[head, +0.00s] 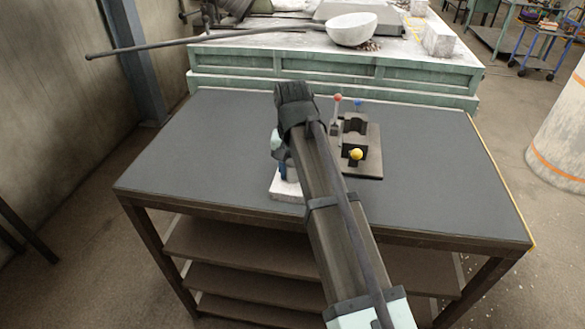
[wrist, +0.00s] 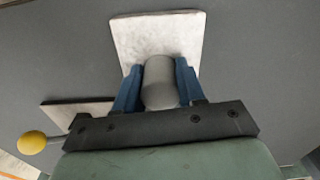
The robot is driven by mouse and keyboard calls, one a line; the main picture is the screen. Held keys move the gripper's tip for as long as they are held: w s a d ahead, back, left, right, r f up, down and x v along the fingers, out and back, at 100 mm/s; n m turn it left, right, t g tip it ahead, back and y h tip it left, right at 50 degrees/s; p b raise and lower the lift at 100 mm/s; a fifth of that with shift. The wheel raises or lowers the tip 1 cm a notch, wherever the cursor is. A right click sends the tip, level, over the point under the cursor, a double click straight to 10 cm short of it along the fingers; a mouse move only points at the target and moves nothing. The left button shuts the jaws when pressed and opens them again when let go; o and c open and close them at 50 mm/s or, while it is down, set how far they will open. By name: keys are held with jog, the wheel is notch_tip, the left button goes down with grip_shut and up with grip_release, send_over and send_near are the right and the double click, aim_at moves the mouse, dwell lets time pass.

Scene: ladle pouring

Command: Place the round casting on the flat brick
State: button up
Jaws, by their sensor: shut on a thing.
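The round casting (wrist: 160,80) is a smooth grey cylinder, seen in the wrist view. My gripper (wrist: 158,75) is shut on it, with a blue finger on each side. The flat brick (wrist: 157,32) is a pale, whitish slab lying on the dark table; the casting overlaps its lower part in the wrist view. I cannot tell whether the casting touches the brick. In the head view my gripper (head: 284,163) is over the brick (head: 286,188), which my arm partly covers. The casting is hidden there.
A fixture plate (head: 370,166) with dark blocks and red, blue and yellow (head: 356,154) knobs stands just right of the brick. The table (head: 190,150) is clear at left and right. Behind it, a long-handled ladle (head: 352,30) rests on a green bench (head: 300,65).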

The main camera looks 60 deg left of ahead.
aim_at(292, 163)
jog(key=o, duration=1.1)
jog(key=shift+o, duration=0.2)
jog(key=shift+r, duration=0.15)
notch_tip(292, 163, up, 12)
